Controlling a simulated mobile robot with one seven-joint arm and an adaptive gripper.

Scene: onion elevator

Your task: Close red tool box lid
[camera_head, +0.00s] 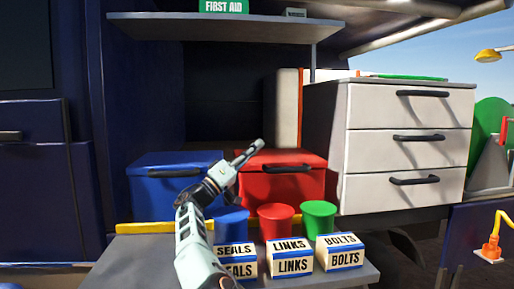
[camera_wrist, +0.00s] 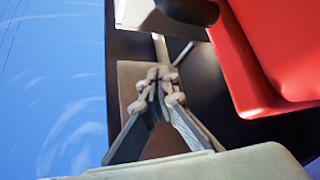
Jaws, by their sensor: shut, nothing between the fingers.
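The red tool box (camera_head: 282,190) stands on the ledge behind the work surface, with a dark handle on its front. Its red lid (camera_head: 280,157) looks down or nearly down, but I cannot tell whether it is fully shut. My gripper (camera_head: 258,146) is at the upper left of the red box in the head view, overlapping the lid's edge. In the wrist view, my gripper (camera_wrist: 160,82) has its fingers together with nothing between them. Red panels of the tool box (camera_wrist: 245,60) fill the upper right there, apart from the fingertips.
A blue box (camera_head: 150,195) stands left of the red one. Blue (camera_head: 230,222), red (camera_head: 275,221) and green (camera_head: 319,217) cups stand in front, behind labelled SEALS, LINKS and BOLTS blocks. White drawers (camera_head: 405,145) stand to the right. A shelf (camera_head: 225,28) hangs above.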

